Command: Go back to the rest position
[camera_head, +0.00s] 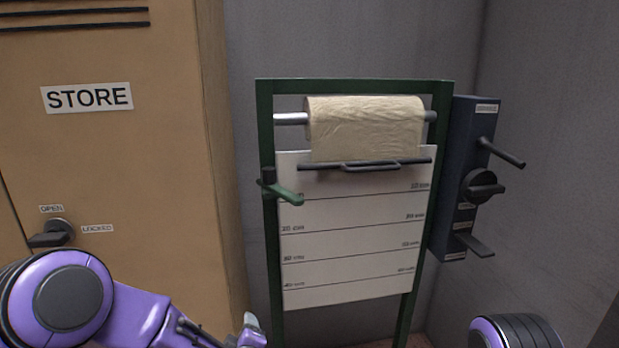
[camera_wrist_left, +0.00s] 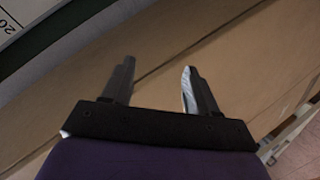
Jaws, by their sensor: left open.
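My left arm comes in at the lower left of the head view, in front of the tan store cabinet (camera_head: 120,190). My left gripper (camera_head: 250,334) shows at the bottom edge, just left of the green frame's lower part. In the left wrist view its two fingers (camera_wrist_left: 157,68) are apart, with nothing between them. Behind them is a tan surface, with part of the white board (camera_wrist_left: 28,12) at the top left. Only a rounded joint of my right arm shows at the bottom right of the head view; my right gripper is out of view.
A green frame (camera_head: 265,130) holds a paper roll (camera_head: 364,125) above a marked white board (camera_head: 350,240). A green-handled lever (camera_head: 285,193) sticks out on its left. A dark box (camera_head: 460,150) with levers and a knob (camera_head: 483,187) stands right. The cabinet has a dark latch (camera_head: 52,234).

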